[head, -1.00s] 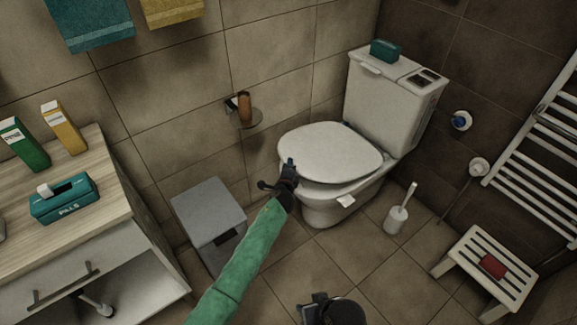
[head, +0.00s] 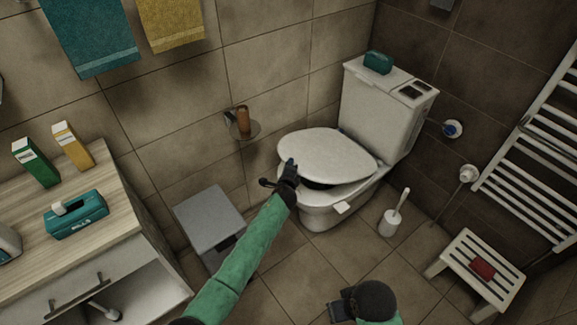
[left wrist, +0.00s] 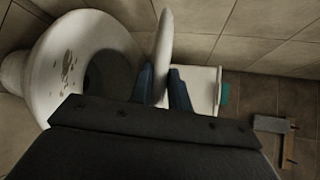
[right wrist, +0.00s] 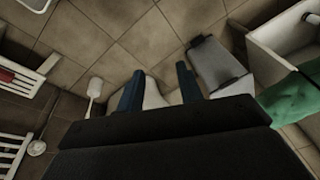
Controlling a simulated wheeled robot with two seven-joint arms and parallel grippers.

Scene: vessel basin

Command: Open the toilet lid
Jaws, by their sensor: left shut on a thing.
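The white toilet (head: 322,216) stands against the back wall. Its lid (head: 325,152) is partly raised at the front, with a dark gap between it and the bowl. My left gripper (head: 289,168) is at the lid's front left edge. In the left wrist view the lid (left wrist: 164,50) stands edge-on between the two blue fingers of the left gripper (left wrist: 164,88), shut on it. My right gripper (right wrist: 160,88) is open and empty, low in front of the toilet.
A grey bin (head: 211,217) stands left of the toilet. A toilet brush (head: 393,218) and a white stool (head: 477,268) stand to the right. A teal box (head: 378,62) sits on the cistern. A wooden-topped cabinet (head: 75,220) fills the left side. The floor in front is clear.

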